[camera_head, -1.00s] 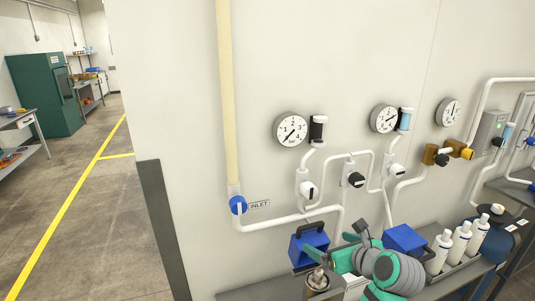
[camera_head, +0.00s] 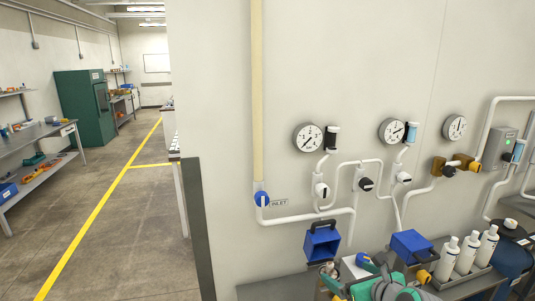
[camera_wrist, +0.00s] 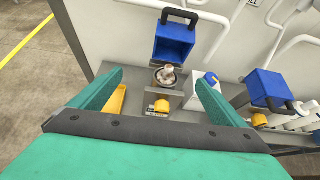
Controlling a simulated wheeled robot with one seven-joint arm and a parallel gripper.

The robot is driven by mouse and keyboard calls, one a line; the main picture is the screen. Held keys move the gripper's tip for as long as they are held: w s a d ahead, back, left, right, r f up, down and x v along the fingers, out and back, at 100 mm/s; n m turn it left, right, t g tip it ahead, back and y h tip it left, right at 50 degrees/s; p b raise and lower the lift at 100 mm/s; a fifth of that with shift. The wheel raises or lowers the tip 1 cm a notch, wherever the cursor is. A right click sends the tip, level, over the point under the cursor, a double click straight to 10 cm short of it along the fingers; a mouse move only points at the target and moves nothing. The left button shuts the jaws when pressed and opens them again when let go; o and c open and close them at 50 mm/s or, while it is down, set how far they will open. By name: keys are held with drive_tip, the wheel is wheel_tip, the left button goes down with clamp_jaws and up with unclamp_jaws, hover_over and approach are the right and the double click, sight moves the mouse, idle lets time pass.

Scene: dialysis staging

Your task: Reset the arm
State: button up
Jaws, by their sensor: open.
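My gripper (camera_wrist: 158,88) is open in the wrist view, with its two teal fingers spread wide apart and nothing held between them. Beyond the fingers, a small metal cup-like part (camera_wrist: 166,76) and a yellow piece (camera_wrist: 162,105) show on the grey bench. In the head view my teal and grey arm (camera_head: 385,289) is at the bottom edge, low in front of the bench, and much of it is cut off by the frame.
Two blue boxes with dark handles, a left one (camera_head: 321,243) and a right one (camera_head: 411,244), stand along the wall. White bottles (camera_head: 467,254) stand to the right. White pipes, valves and gauges (camera_head: 308,138) line the wall. Open floor (camera_head: 120,240) lies at left.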

drive_tip(key=s+a+f+n+h, duration=0.25)
drive_tip(key=s+f+n, duration=0.25)
drive_tip(key=f, duration=0.6)
drive_tip(key=s+a+f+n+h, duration=0.1)
drive_tip(key=s+a+f+n, duration=0.25)
drive_tip(key=f, duration=0.75)
drive_tip(key=s+a+f+n, duration=0.35)
drive_tip(key=s+n, duration=0.25)
drive_tip(key=s, duration=0.3)
drive_tip(key=s+a+n+t, duration=0.1)
drive_tip(key=s+a+n, duration=0.15)
drive_tip(key=s, duration=0.25)
drive_tip(key=s+a+f+n+t, duration=0.1)
drive_tip(key=s+a+n, duration=0.1)
drive_tip(key=s+n, duration=0.25)
drive_tip(key=s+a+n, duration=0.2)
drive_tip(key=s+n, duration=0.1)
drive_tip(key=s, duration=0.3)
drive_tip(key=s+a+r+n+t, duration=0.1)
drive_tip(key=s+a+r+n, duration=0.2)
drive_tip(key=s, duration=0.3)
drive_tip(key=s+a+r+n+t, duration=0.1)
drive_tip(key=s+a+r+n, duration=0.2)
drive_tip(key=s+r+n, duration=0.1)
drive_tip(key=shift+s+a+r+n+y, duration=0.25)
drive_tip(key=shift+s+n+y, duration=0.3)
drive_tip(key=shift+s, duration=0.7)
drive_tip(key=shift+f, duration=0.1)
